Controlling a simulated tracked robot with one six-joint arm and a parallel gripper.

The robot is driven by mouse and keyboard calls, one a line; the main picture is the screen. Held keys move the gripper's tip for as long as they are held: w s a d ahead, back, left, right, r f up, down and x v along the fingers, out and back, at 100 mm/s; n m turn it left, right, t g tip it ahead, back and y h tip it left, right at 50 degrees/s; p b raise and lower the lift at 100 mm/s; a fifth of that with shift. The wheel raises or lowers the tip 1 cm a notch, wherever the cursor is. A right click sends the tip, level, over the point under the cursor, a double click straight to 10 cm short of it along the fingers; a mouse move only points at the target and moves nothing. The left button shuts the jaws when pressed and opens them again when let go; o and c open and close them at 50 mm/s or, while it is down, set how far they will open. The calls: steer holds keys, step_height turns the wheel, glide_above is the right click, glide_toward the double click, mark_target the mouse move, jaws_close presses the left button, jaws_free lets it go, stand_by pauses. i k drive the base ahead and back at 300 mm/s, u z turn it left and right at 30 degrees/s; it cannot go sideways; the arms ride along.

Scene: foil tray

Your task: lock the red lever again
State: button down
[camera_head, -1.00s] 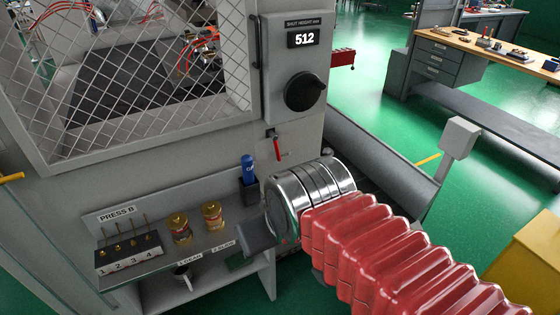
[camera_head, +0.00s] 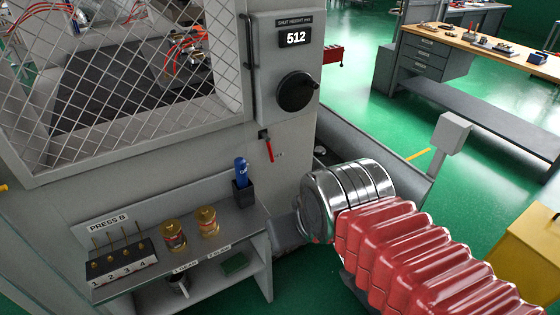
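The red lever (camera_head: 268,148) is a small red handle on a dark pivot, on the grey press front below the black knob. It hangs down, tilted slightly so its lower end points right. A small label, too small to read, is to its right. My gripper (camera_head: 284,231) shows as a grey block past the silver wrist, below and a little right of the lever, near the shelf's right end. It is apart from the lever. Its fingers are mostly hidden by the wrist, so its opening cannot be made out.
A black knob (camera_head: 297,93) and a 512 display (camera_head: 296,38) sit above the lever. A shelf (camera_head: 225,228) below holds a blue item in a black holder (camera_head: 243,192), two brass cans (camera_head: 190,230) and a numbered block (camera_head: 122,262). A mesh guard (camera_head: 140,90) is at left.

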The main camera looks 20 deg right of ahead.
mark_target(264, 135)
steer(key=i, duration=1)
